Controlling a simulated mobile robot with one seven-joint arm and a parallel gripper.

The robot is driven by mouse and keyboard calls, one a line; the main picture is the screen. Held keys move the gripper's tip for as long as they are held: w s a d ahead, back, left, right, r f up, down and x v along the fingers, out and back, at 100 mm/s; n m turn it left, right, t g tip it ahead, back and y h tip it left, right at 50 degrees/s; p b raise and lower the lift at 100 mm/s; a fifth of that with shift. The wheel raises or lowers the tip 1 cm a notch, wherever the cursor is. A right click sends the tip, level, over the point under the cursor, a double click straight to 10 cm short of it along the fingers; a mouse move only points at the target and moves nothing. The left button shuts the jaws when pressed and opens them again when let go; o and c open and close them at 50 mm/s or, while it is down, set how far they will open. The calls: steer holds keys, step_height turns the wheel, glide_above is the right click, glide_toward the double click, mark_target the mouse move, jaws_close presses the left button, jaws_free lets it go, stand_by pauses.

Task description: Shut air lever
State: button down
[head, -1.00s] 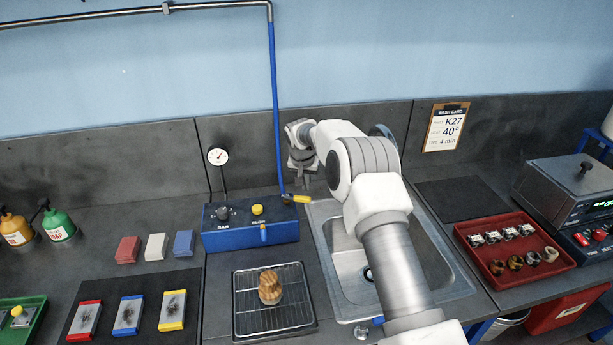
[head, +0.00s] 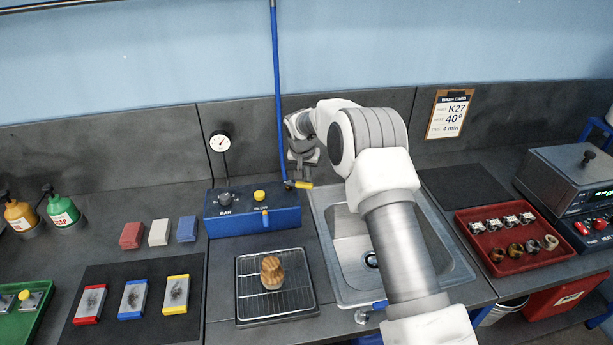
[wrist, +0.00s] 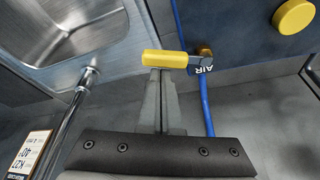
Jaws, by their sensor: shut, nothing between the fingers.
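The air lever (head: 299,185) has a yellow handle on the blue air pipe (head: 277,90), just above the right end of the blue control box (head: 252,213). Its handle sticks out to the right, across the pipe. In the wrist view the lever (wrist: 166,60) runs left from its brass pivot, beside an AIR label (wrist: 206,68). My gripper (head: 304,178) is at the handle; in the wrist view its fingertips (wrist: 160,76) are shut together with nothing between them. They overlap the handle's near edge near its free end; I cannot tell whether they touch.
A sink (head: 395,245) lies right of the lever, with my arm over it. A wire rack (head: 248,300) with a wooden piece (head: 271,272) stands in front of the box. A gauge (head: 220,142) stands behind the box. A red tray (head: 515,250) is at the right.

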mark_target(299, 186)
steer(key=shift+s+f+m+b, duration=0.1)
steer(key=shift+s+m+b, duration=0.25)
steer(key=shift+m+b, duration=0.45)
steer(key=shift+s+a+f+m+h+b, duration=0.1)
steer(key=shift+s+m+h+b, duration=0.35)
steer(key=shift+m+b, duration=0.4)
steer(key=shift+s+a+m+g+h+b, duration=0.2)
steer(key=shift+s+m+g+h+b, duration=0.25)
steer(key=shift+m+b, duration=0.6)
steer(key=m, duration=0.1)
steer(key=s+m, duration=0.1)
steer(key=m+g, duration=0.1)
steer(key=shift+s+a+r+m+h, duration=0.2)
steer(key=shift+s+a+m+h, duration=0.1)
steer(key=shift+a+m, duration=0.1)
steer(key=shift+s+a+m+g, duration=0.15)
steer(key=shift+s+a+m, duration=0.05)
steer(key=shift+m, duration=0.35)
steer(key=shift+s+a+m+g, duration=0.1)
steer(key=shift+s+a+m, duration=0.1)
steer(key=shift+m, duration=0.35)
steer(key=shift+a+m, duration=0.1)
steer(key=shift+m, duration=0.2)
steer(key=shift+s+a, duration=0.2)
steer(key=shift+a, duration=0.1)
